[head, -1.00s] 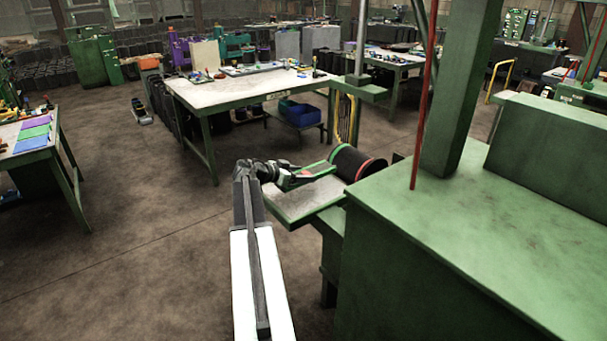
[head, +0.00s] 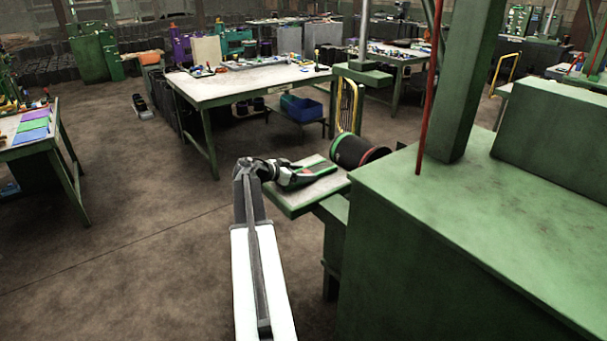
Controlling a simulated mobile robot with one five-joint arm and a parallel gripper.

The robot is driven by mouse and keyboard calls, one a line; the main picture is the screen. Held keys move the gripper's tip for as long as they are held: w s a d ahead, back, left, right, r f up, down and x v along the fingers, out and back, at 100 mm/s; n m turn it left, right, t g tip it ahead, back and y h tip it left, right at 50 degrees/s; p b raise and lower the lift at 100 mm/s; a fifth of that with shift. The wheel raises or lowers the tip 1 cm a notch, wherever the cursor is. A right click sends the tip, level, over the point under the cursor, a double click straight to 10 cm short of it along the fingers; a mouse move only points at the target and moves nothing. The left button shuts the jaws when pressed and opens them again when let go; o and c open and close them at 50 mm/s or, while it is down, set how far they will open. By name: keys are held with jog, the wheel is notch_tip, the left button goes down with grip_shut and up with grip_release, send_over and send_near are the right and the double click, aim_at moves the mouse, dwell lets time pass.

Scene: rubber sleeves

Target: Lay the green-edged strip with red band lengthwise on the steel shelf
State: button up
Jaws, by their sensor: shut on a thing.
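The strip is a short dark piece with green edges (head: 318,166) and a red patch (head: 308,170). My gripper (head: 298,176) is shut on its near left end; the fingers hide part of it. The strip is over the steel shelf (head: 318,190), a pale plate with a green front edge. I cannot tell whether the strip touches the plate. A black drum (head: 362,151) with a green ring and a red ring lies on its side just behind and right of the shelf.
A large green machine body (head: 450,210) with a post (head: 465,90) and a thin red rod (head: 427,110) stands at the right, close to the shelf. A cluttered worktable (head: 240,85) stands behind. The floor (head: 130,240) at the left is open.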

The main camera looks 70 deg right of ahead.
jog(key=o, duration=1.5)
jog(key=shift+a+r, duration=0.1)
jog(key=p+v, duration=0.3)
jog(key=v, duration=0.4)
jog(key=shift+r, duration=0.1)
jog(key=shift+w+a+r, duration=0.1)
jog(key=shift+a, duration=0.1)
